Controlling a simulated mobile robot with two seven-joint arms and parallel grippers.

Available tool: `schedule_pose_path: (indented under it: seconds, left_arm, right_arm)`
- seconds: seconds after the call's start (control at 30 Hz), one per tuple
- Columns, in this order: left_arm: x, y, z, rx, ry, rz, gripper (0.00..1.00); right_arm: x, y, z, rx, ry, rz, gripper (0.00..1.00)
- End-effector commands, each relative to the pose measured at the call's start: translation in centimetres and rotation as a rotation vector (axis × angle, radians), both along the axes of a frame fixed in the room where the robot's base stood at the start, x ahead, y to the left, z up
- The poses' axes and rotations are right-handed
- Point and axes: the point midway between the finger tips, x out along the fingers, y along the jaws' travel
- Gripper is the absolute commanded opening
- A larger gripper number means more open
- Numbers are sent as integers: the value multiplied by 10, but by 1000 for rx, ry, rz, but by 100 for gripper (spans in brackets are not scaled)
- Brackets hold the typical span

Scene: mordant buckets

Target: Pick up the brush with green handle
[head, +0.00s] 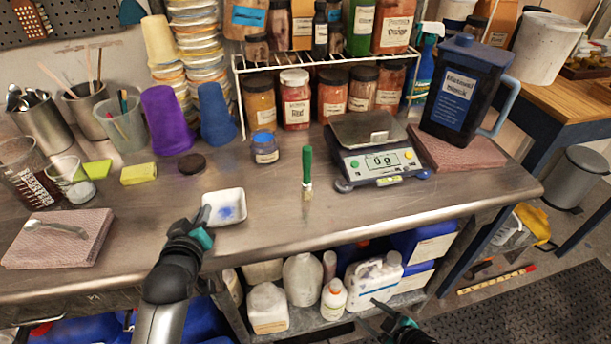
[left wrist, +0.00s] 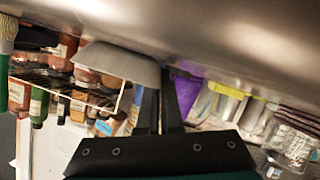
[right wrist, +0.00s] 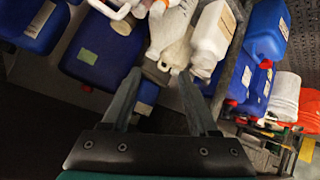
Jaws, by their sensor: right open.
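The brush with green handle (head: 307,168) is on the steel table in front of the jars, handle up and pale bristles toward the table. It also shows at the edge of the left wrist view (left wrist: 5,85), seemingly upright. My left gripper (head: 206,213) is left of the brush, its fingers close together on the left rim of a white dish (head: 236,196) with blue powder. The dish also shows in the left wrist view (left wrist: 110,60). My right gripper (head: 383,312) is open and empty, low in front of the table, away from the brush.
A blue-lidded jar (head: 265,147) stands left of the brush and a scale (head: 372,160) stands right. A rack of jars (head: 325,60) is behind. Bottles and canisters (head: 303,278) fill the shelf below. Table around the brush's front is clear.

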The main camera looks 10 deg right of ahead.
Motion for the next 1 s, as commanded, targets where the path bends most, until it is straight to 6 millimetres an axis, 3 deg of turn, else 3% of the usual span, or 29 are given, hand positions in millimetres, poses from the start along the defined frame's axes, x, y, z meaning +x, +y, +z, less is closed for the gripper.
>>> schedule_pose_path:
  seconds: [0.03, 0.1, 0.2, 0.3, 0.47, 0.63, 0.77, 1.0]
  left_arm:
    - [0, 0, 0, 0, 0, 0, 0]
    - [0, 0, 0, 0, 0, 0, 0]
    - [0, 0, 0, 0, 0, 0, 0]
    - [0, 0, 0, 0, 0, 0, 0]
    - [0, 0, 0, 0, 0, 0, 0]
    - [0, 0, 0, 0, 0, 0, 0]
    - [0, 0, 0, 0, 0, 0, 0]
    - [0, 0, 0, 0, 0, 0, 0]
  right_arm:
    - [21, 3, 25, 0, -74, 87, 60]
    - [41, 14, 58, 8, -156, 218, 60]
    - [55, 31, 98, 10, -237, 418, 60]
    - [55, 48, 131, -2, -276, 626, 60]
    - [39, 63, 169, -63, -250, 963, 60]
    - [26, 58, 199, -192, -150, 1286, 60]
    - [45, 68, 224, -220, -189, 1393, 60]
    - [104, 114, 286, -155, -473, 1441, 60]
